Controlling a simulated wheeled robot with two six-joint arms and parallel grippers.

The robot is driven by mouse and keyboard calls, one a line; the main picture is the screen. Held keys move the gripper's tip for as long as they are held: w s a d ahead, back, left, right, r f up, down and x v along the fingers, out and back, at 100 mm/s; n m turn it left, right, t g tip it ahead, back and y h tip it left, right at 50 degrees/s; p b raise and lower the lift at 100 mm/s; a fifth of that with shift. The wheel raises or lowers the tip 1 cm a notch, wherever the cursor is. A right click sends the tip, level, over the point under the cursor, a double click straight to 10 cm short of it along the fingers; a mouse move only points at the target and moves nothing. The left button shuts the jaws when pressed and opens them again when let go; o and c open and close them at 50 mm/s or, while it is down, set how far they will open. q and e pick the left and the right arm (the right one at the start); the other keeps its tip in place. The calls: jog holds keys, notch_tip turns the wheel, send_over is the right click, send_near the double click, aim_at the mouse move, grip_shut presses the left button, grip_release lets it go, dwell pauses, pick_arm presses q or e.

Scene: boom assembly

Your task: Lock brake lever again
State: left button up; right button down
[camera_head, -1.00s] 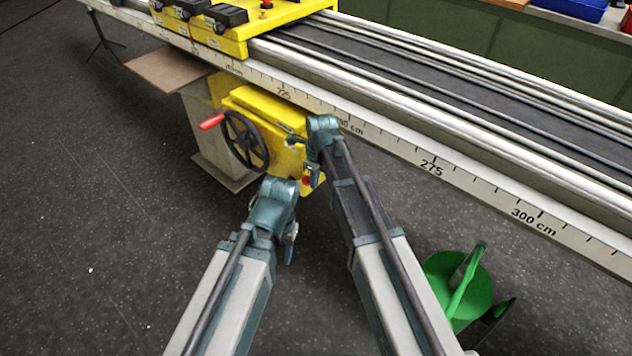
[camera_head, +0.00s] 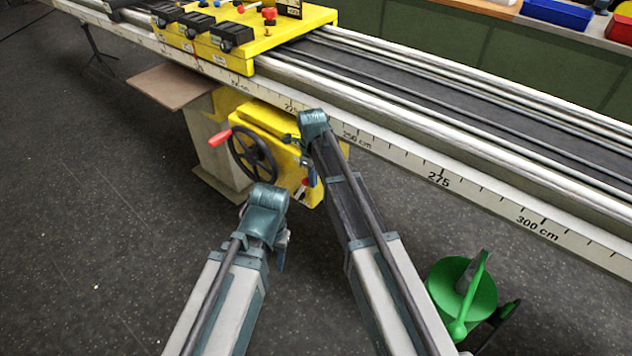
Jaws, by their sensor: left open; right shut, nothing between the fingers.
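The yellow brake housing (camera_head: 268,120) sits under the long rail. A black handwheel (camera_head: 252,155) with a red handle (camera_head: 216,137) is on its front. A small red part (camera_head: 304,184) shows low on the housing's right side, close to my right gripper. I cannot make out for certain which part is the brake lever; my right wrist covers some of the housing. My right gripper (camera_head: 312,176) is shut and empty beside the housing's right edge, partly hidden by its arm. My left gripper (camera_head: 281,258) is open and empty, lower and in front of the housing, mostly hidden by its wrist.
The long rail (camera_head: 437,182) with a centimetre scale crosses the view. A yellow carriage (camera_head: 262,40) with black boxes rides on it. A brown board (camera_head: 172,86) juts out at left.

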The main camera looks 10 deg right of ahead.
jog(key=w+a, duration=0.1)
jog(key=w+r, duration=0.1)
jog(key=w+a+p, duration=0.1)
jog(key=shift+a+r, duration=0.25)
jog(key=shift+a, duration=0.1)
jog(key=shift+w+a+r+p, duration=0.15)
jog(key=shift+w+a, duration=0.4)
jog(key=shift+a, duration=0.05)
jog(key=shift+w+a+r+p, duration=0.15)
jog(key=shift+w+a, duration=0.35)
jog(key=shift+a, duration=0.1)
jog(key=shift+w+a, duration=0.1)
jog(key=shift+w, duration=0.05)
jog(key=r+p, duration=0.1)
jog(key=p, duration=0.1)
jog(key=r+p, duration=0.1)
jog(key=r, duration=0.1)
jog(key=shift+a+r+p, duration=0.2)
jog(key=shift+r+p, duration=0.05)
jog(key=shift+p, duration=0.15)
notch_tip(320, 180, up, 10)
jog(key=s+d+p, duration=0.1)
jog(key=p, duration=0.9)
jog(key=shift+s+d+r, duration=0.15)
jog(key=shift+s+d, duration=0.15)
jog(key=shift+s, duration=0.05)
